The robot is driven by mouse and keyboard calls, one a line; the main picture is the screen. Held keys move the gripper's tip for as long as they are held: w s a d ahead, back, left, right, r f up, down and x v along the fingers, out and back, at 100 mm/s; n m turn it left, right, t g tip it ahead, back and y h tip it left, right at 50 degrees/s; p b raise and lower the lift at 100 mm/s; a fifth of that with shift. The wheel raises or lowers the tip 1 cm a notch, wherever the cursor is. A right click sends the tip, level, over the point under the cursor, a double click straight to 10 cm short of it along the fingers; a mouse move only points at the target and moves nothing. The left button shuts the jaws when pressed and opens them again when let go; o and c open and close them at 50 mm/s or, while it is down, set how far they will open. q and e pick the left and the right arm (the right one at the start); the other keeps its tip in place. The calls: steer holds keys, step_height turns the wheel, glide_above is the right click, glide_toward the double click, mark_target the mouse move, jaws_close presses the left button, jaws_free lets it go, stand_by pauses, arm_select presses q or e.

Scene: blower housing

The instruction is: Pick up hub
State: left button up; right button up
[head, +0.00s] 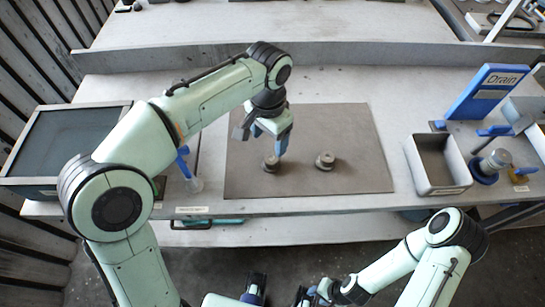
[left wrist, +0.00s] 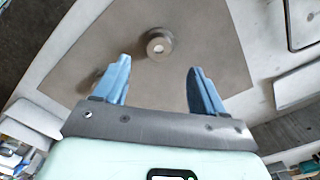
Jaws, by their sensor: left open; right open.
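Two small grey-brown round parts stand on the brown mat (head: 350,178): a left one (head: 270,163) and a right one (head: 325,160). I cannot tell for sure which is the hub. My left gripper (head: 271,140) is open and empty, pointing down above the left part in the head view. In the left wrist view, a round part with a central hole (left wrist: 159,43) shows beyond and between the open fingertips (left wrist: 160,75). Another brownish shape (left wrist: 88,83) is partly hidden behind the left finger. My right gripper (head: 305,296) is low at the bottom edge, away from the mat.
A grey open bin (head: 409,150) stands right of the mat. A dark-topped tray (head: 65,142) is at the left. A blue-handled tool (head: 185,166) stands left of the mat. The mat's right side is clear.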

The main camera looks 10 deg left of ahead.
mark_target(270, 158)
arm_select(q)
step_height(270, 158, down, 10)
steer(key=shift+w+d+r+b, duration=0.1)
steer(key=shift+r+b, duration=0.05)
steer(key=shift+b, duration=0.55)
steer(key=c, duration=1.2)
